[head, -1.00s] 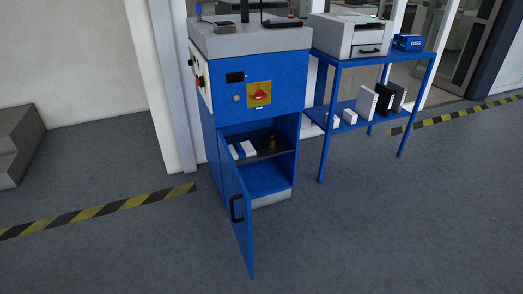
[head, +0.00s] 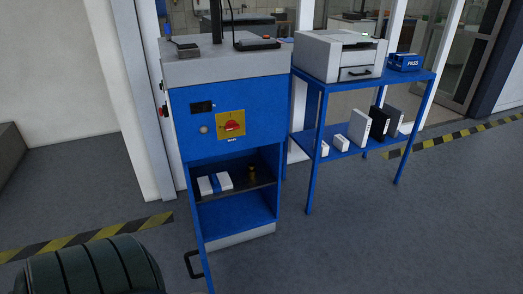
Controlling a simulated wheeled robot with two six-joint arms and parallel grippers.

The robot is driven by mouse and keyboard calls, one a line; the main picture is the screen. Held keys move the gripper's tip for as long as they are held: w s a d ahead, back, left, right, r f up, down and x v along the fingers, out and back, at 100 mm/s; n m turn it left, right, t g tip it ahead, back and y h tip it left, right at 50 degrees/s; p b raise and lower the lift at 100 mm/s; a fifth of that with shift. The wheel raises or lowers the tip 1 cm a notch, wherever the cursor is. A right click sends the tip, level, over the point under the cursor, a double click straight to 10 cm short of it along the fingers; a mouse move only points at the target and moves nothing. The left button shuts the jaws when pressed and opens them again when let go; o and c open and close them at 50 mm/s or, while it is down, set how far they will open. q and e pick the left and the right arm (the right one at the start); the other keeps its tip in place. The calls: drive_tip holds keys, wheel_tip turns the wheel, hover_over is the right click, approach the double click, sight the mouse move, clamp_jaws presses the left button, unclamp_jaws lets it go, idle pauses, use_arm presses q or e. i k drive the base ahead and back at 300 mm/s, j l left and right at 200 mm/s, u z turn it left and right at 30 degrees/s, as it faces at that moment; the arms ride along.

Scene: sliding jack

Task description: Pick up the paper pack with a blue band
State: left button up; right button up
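The white paper pack with a blue band (head: 214,183) lies on the dark inner shelf (head: 237,191) of the open blue cabinet (head: 181,128). It sits toward the shelf's left side, near the front. The blue band crosses its middle, with white showing on both sides. Neither of my grippers shows in the head view.
A small brass-coloured item (head: 252,174) stands right of the pack. The cabinet door (head: 201,237) hangs open at the left front. A blue rack (head: 318,150) with a printer (head: 340,55) stands to the right. A dark green ribbed shape, possibly mine, fills the bottom left.

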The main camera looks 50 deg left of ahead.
sight(215, 183)
drive_tip(key=i+l, duration=0.1)
drive_tip(key=i, duration=1)
drive_tip(key=i+j+u, duration=0.15)
drive_tip(key=i+u, duration=0.5)
drive_tip(key=u, duration=0.2)
drive_tip(key=i+u, duration=0.45)
drive_tip(key=i+l+u, duration=0.2)
drive_tip(key=u, duration=0.2)
